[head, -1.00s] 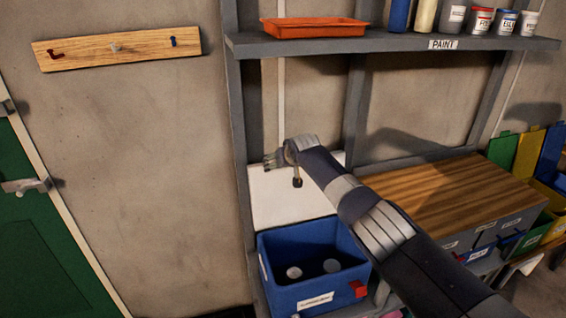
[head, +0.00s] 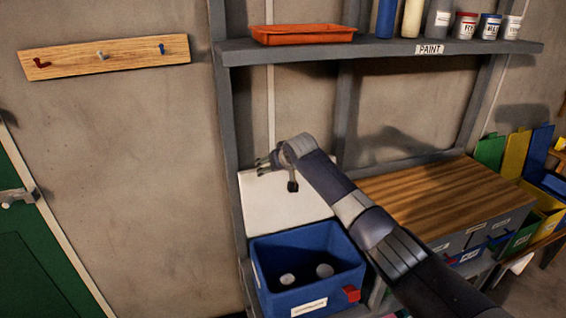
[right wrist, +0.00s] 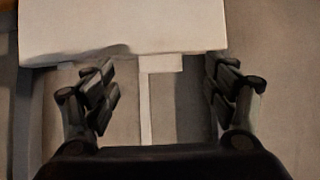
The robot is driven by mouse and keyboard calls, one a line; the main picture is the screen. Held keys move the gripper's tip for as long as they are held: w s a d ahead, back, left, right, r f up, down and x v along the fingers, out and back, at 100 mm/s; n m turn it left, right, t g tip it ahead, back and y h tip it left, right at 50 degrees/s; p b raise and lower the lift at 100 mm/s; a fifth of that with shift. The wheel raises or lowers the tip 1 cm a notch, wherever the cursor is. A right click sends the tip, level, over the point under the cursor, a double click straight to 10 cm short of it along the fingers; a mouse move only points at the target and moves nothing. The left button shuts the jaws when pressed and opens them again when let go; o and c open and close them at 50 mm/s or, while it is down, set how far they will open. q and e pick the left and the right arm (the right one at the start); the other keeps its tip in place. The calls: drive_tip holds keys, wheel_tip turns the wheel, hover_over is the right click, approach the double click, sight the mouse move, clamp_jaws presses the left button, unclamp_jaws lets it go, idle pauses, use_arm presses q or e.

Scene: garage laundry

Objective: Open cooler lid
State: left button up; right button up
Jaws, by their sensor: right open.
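The cooler is a blue open-topped box (head: 268,280) low in the head view, with a white label and a red piece on its front. Its white lid (head: 285,208) stands raised at the back of the box, opening exposed. Two round pale-topped items (head: 324,270) sit inside. My right gripper (head: 263,164) is at the lid's upper edge, partly hidden by its own wrist. In the right wrist view, its fingers (right wrist: 160,88) are spread wide and empty, with the white lid (right wrist: 125,25) beyond them; contact cannot be told. My left gripper is not in view.
A wood-topped counter (head: 425,196) with labelled bins lies right of the cooler, under my right arm. A paint shelf (head: 390,48) with an orange tray (head: 303,34) and several containers is above. Bare wall and a green door (head: 35,250) are at left.

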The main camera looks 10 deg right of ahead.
drive_tip(key=v, duration=0.7)
drive_tip(key=shift+s, duration=0.2)
drive_tip(key=shift+c, duration=0.3)
